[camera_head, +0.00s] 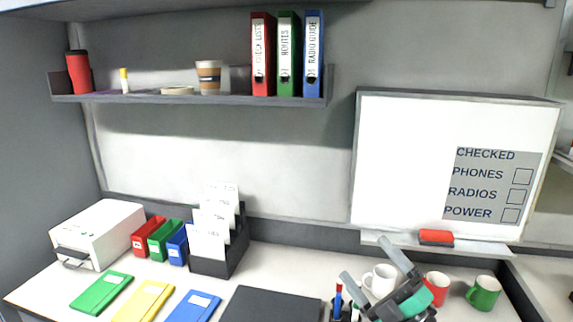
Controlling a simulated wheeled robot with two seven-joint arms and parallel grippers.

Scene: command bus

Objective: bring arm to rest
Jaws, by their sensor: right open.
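My right gripper (365,259) shows at the lower right of the head view, in front of the desk's right part. Its two grey fingers point up and to the left and stand apart, with nothing held between them. A white mug (381,281) shows behind and between the fingers; I cannot tell whether they touch it. My left gripper is not in view.
Near the right gripper stand a pen cup (345,310), a red mug (437,287) and a green mug (484,293). A whiteboard (410,150) with a red eraser (436,237) is behind. Folders (143,301) and a dark pad (270,304) lie left.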

